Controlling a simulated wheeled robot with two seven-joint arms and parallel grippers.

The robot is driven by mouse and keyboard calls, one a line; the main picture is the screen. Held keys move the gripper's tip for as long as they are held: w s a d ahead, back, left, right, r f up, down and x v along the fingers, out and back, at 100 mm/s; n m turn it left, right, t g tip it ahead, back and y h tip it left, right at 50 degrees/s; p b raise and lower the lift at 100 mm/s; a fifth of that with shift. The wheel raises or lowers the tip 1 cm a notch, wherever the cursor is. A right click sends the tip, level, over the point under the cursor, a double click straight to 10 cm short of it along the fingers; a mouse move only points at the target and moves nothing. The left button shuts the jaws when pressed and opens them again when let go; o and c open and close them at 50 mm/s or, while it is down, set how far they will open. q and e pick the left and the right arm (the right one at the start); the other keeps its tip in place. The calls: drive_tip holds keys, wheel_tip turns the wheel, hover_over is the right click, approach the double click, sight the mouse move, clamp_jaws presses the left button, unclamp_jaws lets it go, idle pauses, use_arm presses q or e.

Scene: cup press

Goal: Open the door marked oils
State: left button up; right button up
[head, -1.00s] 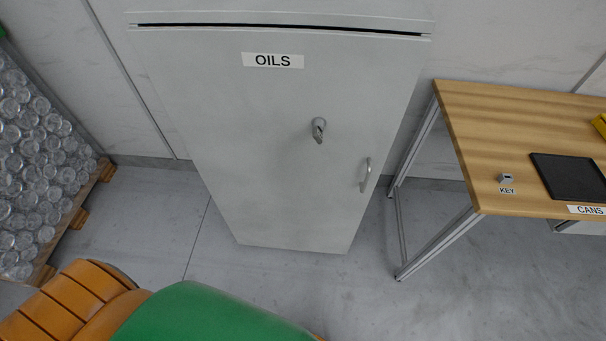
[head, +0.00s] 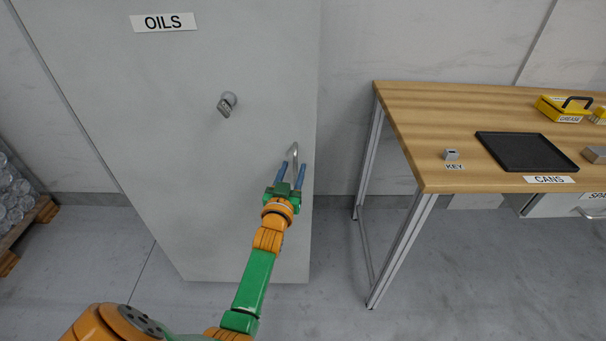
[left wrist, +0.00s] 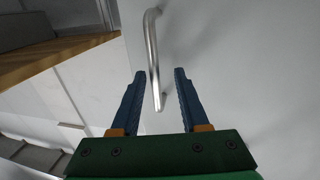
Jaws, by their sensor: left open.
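The grey cabinet door (head: 190,150) with the OILS label (head: 164,22) stands shut in the head view. A lock knob (head: 227,104) sits on its upper middle part. A metal bar handle (head: 295,157) is near its right edge. My left gripper (head: 290,171) is open at the handle. In the left wrist view, the handle (left wrist: 152,55) lies between the lines of the two blue fingers (left wrist: 158,78), its near end showing in the gap. I cannot tell whether a finger touches it. My right gripper is not in view.
A wooden table (head: 410,120) stands right of the cabinet, with a key holder (head: 451,154), a black tray (head: 525,151) and a yellow box (head: 562,108) on it. Crated jars (head: 14,190) stand at the far left. The floor between cabinet and table is clear.

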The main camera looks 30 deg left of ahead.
use_arm(q)
drive_tip(key=shift+w+a, duration=0.1)
drive_tip(key=shift+w, duration=0.5)
drive_tip(key=shift+w+r, duration=0.1)
drive_tip(key=shift+w, duration=0.05)
drive_tip(key=shift+r, duration=0.1)
clamp_jaws()
idle(0.8)
